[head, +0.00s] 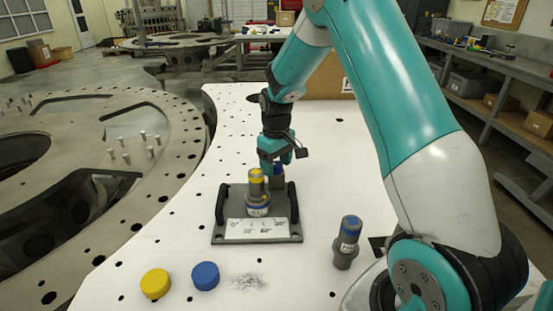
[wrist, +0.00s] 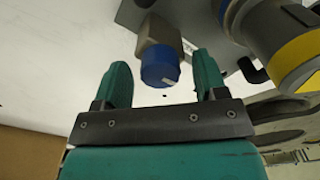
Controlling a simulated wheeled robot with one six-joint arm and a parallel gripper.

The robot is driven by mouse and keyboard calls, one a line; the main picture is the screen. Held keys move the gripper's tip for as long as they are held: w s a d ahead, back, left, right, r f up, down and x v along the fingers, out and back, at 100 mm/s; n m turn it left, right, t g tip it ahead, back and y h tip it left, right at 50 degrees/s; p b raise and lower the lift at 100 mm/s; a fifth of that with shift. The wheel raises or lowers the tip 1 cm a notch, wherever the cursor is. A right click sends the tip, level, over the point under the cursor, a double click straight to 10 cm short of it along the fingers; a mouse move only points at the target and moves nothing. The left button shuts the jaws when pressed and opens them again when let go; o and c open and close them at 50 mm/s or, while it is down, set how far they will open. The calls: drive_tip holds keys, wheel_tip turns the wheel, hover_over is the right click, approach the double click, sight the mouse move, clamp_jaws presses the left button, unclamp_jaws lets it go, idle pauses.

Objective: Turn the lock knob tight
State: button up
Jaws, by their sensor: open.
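The lock knob (wrist: 158,68) is blue with a pale mark on its face. It sits on the end of a grey-brown metal block (wrist: 158,30) at the fixture's back side. My gripper (wrist: 161,66) is open, one teal finger on each side of the knob, with gaps visible on both sides. In the head view my gripper (head: 276,155) is low behind the upright cylinder (head: 257,190) with yellow and blue bands. Only a bit of blue shows there, so the knob is mostly hidden. The cylinder stands on a dark base plate (head: 222,236) with an angle scale (head: 258,228).
Two black handles (head: 220,204) flank the cylinder. In the wrist view the banded cylinder (wrist: 270,35) is close to the right finger.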

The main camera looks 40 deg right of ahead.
sight(276, 164)
wheel_tip(276, 164, up, 17)
drive_tip(key=b, duration=0.2)
drive_tip(key=shift+r+b, duration=0.2)
drive_tip(key=shift+b, duration=0.2)
drive_tip(key=s+a+n+y, duration=0.1)
drive_tip(key=s+a+n, duration=0.2)
drive_tip(key=s+a, duration=0.85)
drive_tip(key=s+a+f+n+y, duration=0.1)
drive_tip(key=s+a, duration=0.5)
drive_tip(key=s, duration=0.2)
drive_tip(key=s+a+f+n+y, duration=0.1)
drive_tip(key=s+a+f+y, duration=0.1)
drive_tip(key=s+a, duration=0.4)
drive_tip(key=s, duration=0.2)
drive_tip(key=shift+s+a, duration=0.25)
drive_tip(key=shift+s, duration=0.1)
drive_tip(key=shift+d, duration=0.1)
